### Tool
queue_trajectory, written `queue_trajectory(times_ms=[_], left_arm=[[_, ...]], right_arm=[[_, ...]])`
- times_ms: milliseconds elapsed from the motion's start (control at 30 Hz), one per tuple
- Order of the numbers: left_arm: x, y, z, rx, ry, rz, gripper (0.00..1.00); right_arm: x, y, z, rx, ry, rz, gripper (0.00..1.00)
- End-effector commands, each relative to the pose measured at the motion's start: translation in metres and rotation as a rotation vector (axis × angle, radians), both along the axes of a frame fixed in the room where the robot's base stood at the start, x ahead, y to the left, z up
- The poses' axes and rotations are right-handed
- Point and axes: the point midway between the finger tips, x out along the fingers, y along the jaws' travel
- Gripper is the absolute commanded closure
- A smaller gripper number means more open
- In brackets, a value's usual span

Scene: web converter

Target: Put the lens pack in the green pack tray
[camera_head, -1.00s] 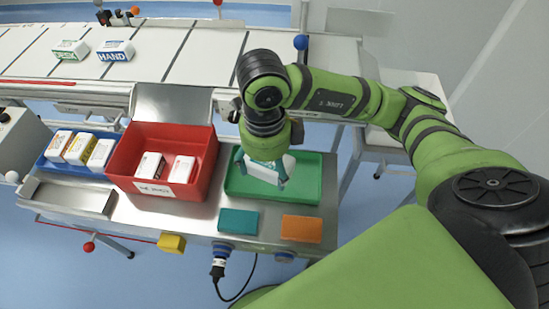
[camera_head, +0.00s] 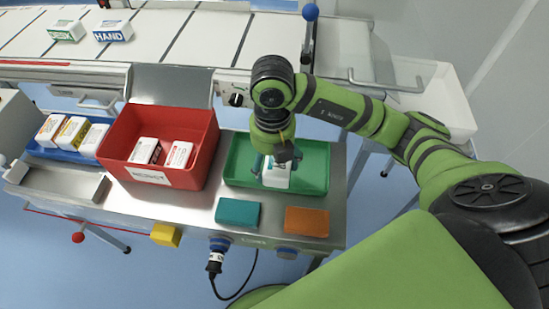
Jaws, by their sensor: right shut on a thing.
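The green pack tray (camera_head: 313,172) sits on the steel bench, right of the red bin. My right gripper (camera_head: 275,168) comes down over the left-middle part of the tray. It is shut on a white pack (camera_head: 276,180) with a bit of teal or green on it; its label is too small to read. The pack is low, within the tray's outline; I cannot tell whether it touches the tray floor. The gripper hides the pack's upper part. My left gripper is not in view.
A red bin (camera_head: 157,178) with two white packs stands left of the tray. A blue tray (camera_head: 64,155) holds several packs. Teal (camera_head: 238,213) and orange (camera_head: 307,221) blocks lie in front. The conveyor (camera_head: 170,38) behind carries two packs. The tray's right side is clear.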

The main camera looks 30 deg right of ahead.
Motion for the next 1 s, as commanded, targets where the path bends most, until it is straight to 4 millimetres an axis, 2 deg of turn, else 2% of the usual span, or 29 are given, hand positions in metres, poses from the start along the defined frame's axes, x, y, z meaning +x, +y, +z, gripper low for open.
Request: queue_trajectory(times_ms=[100, 300, 467, 733, 1000], left_arm=[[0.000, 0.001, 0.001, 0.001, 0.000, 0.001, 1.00], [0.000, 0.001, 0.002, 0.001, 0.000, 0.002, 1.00], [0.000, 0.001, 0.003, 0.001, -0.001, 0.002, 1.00], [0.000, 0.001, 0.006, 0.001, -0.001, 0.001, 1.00], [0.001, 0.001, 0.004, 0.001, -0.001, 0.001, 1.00]], right_arm=[[0.023, -0.014, -0.015, -0.002, 0.002, -0.006, 0.58], [0.047, -0.027, -0.031, -0.001, -0.002, 0.001, 0.58], [0.050, -0.029, -0.039, -0.001, 0.001, 0.004, 0.58], [0.050, -0.029, -0.073, -0.001, 0.001, 0.003, 0.58], [0.051, -0.029, -0.075, -0.002, -0.002, 0.003, 0.58]])
